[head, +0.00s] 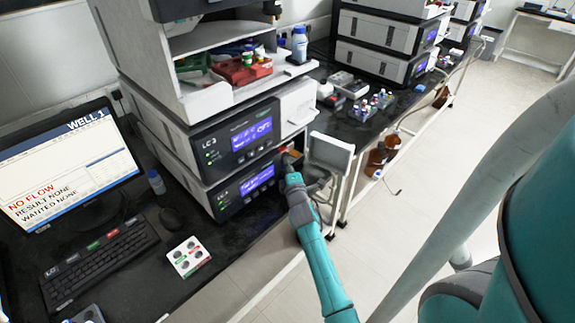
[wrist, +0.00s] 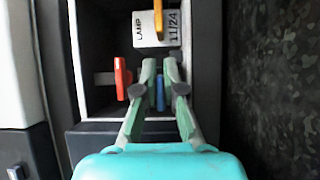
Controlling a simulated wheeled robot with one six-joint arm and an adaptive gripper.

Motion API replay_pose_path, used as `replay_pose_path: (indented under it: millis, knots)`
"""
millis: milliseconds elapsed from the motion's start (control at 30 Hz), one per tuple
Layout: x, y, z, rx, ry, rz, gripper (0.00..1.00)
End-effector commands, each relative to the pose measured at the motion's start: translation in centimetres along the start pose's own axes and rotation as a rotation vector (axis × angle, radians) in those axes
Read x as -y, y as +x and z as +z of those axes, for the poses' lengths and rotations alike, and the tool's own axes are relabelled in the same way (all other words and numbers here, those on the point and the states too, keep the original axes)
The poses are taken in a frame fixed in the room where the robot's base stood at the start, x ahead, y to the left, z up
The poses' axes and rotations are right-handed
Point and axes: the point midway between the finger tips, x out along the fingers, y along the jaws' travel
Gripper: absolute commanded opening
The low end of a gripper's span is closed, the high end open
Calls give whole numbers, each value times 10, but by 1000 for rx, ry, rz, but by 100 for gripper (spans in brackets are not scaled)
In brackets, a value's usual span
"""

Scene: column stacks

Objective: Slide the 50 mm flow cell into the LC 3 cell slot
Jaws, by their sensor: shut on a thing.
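The LC 3 unit (head: 213,140) stands in the stack on the bench; my gripper (head: 286,158) is at its right front, where the arm hides much of the opening. In the wrist view my gripper (wrist: 161,68) points into a dark open bay (wrist: 93,50). Its green fingers are shut on a piece with a blue tab (wrist: 160,95), which looks like the flow cell; its size mark cannot be read. A red tab (wrist: 123,78) sits to the left of the fingers, beside a slit. The fingers hide the cell slot, so I cannot tell how far the cell is in.
A white block marked LAMP (wrist: 145,28) with a yellow tab (wrist: 158,18) is above the fingers. A pale panel (head: 331,153) stands out right of the bay, close to my arm. The monitor (head: 65,180) reads NO FLOW.

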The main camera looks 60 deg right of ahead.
Motion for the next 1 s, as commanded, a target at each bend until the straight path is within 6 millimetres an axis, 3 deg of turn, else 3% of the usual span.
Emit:
replay_pose_path:
  millis: [100,133,233,633,1000]
  knots:
    - [-1,0,0,0,0,2,0]
    - [-1,0,0,0,1,2,15]
    - [-1,0,0,0,1,1,37]
    - [2,-7,0,0,0,-4,37]
    - [2,-68,0,0,0,-3,37]
